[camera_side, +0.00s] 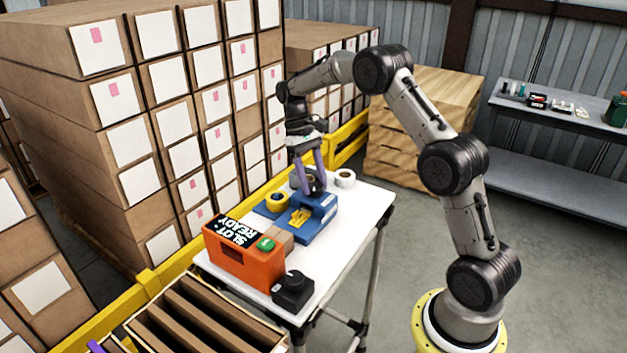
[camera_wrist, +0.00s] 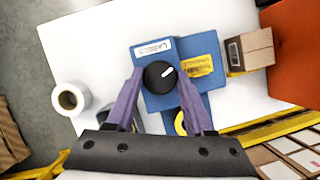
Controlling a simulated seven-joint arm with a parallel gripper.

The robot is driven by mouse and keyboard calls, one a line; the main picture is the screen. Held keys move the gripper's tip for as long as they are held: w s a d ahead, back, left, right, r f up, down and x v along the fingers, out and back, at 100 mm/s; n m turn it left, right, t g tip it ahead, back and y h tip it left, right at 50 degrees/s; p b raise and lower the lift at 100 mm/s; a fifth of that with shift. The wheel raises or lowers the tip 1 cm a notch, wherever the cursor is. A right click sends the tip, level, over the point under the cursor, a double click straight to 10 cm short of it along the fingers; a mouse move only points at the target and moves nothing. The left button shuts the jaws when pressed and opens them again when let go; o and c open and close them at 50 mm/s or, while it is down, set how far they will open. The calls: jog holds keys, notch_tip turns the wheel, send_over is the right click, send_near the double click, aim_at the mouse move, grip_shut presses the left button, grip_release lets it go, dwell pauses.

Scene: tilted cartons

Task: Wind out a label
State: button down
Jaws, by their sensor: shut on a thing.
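A blue label dispenser (camera_side: 320,207) stands on the white table; in the wrist view its blue body (camera_wrist: 176,46) bears a "LABELS" plate. On it sits a round black knob (camera_wrist: 158,77) with a white pointer mark aimed up and right. A yellow printed label (camera_wrist: 197,65) shows at the dispenser's right side; it also shows in the side view (camera_side: 299,218). My gripper (camera_wrist: 161,75) is shut on the knob, one purple finger at each side.
A white roll (camera_side: 345,178) stands behind the dispenser, a yellow roll (camera_side: 277,201) beside it. A small brown carton (camera_side: 281,239) lies between it and an orange "SLOT READY" box (camera_side: 240,258). A black control box (camera_side: 293,290) sits at the front corner. Stacked cartons (camera_side: 130,120) rise left.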

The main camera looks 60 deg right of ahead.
jog(key=shift+n, duration=0.5)
jog(key=shift+c, duration=1.4)
grip_release()
jog(key=v, duration=1.3)
jog(key=shift+a+r, duration=0.25)
jog(key=shift+r, duration=0.2)
jog(key=shift+w, duration=0.1)
